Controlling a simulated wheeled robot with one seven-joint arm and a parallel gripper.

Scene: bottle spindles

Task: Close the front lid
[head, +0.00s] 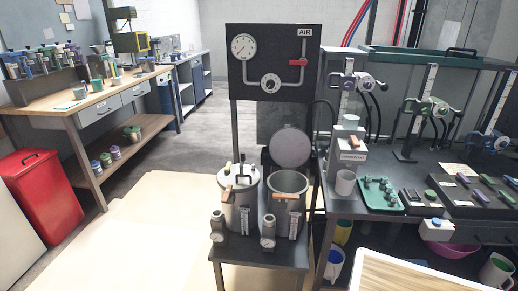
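Two grey metal pots stand side by side on a small dark stand in the middle of the head view. The left pot (240,216) has its lid (240,178) down on top, with a black and white fitting on it. The right pot (288,212) is open. Its round grey lid (289,147) stands raised on edge behind the opening. An orange-brown handle (287,196) shows at the front of the right pot's rim. Which lid counts as the front one I cannot tell. My gripper is not in view.
A gauge panel marked AIR (275,62) rises behind the pots. A workbench (410,205) with clamp stands and a green tray (378,196) is close on the right. A light tabletop corner (420,275) is at lower right. Floor at left is clear up to a red bin (42,195).

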